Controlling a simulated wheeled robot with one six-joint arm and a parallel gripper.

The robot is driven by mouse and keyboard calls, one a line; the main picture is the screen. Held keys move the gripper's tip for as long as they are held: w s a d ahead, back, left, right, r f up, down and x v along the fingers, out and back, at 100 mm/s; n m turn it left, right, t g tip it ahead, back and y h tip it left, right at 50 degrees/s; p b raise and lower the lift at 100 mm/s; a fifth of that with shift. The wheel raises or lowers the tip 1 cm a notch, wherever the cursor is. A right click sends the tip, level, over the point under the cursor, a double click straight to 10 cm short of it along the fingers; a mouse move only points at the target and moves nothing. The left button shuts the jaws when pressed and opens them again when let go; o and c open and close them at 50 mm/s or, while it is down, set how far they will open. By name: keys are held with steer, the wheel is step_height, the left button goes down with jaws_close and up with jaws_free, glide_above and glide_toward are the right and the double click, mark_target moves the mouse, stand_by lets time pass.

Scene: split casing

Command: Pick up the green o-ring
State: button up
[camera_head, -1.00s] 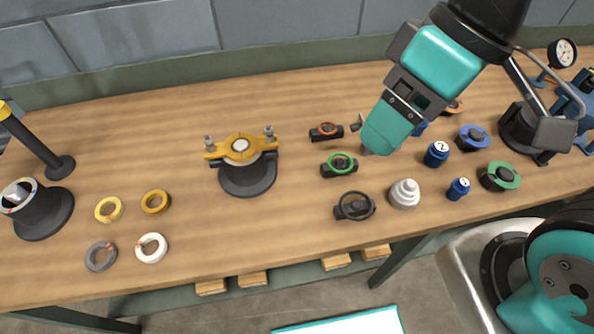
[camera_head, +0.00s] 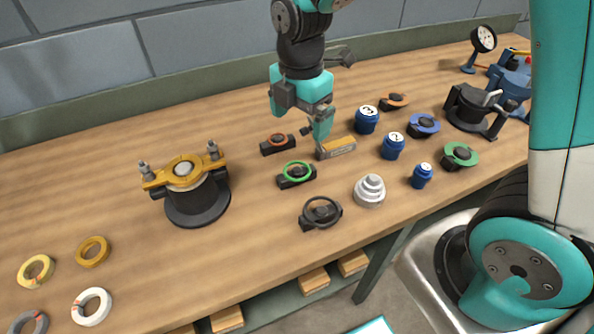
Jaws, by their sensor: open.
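The green o-ring (camera_head: 298,162) sits on a small black holder (camera_head: 285,184) near the middle of the table. My gripper (camera_head: 315,132) points down, just behind and slightly right of the green o-ring. It is open, and no ring shows between its fingers. A gap seems to separate it from the o-ring, but its exact height is hard to tell.
An orange ring on a black holder (camera_head: 268,150) stands behind left, a tan labelled block (camera_head: 340,151) right of the o-ring. A black ring on its holder (camera_head: 306,222) and a grey stepped cone (camera_head: 369,198) are in front. A yellow-topped casing (camera_head: 197,200) stands left.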

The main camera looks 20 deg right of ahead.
glide_above(297, 169)
steer(key=f, duration=0.7)
steer(key=shift+s+d+f, duration=0.2)
steer(key=shift+s+f, duration=0.1)
steer(key=shift+s, duration=0.1)
steer(key=shift+w+a+f+p, duration=0.15)
steer(key=shift+f+p, duration=0.25)
steer(key=shift+f, duration=1)
steer(key=shift+w+a+f+p, duration=0.1)
steer(key=shift+w+f+p, duration=0.2)
steer(key=shift+f, duration=1.05)
steer(key=shift+s+f, duration=0.1)
steer(key=shift+f, duration=0.15)
steer(key=c, duration=1)
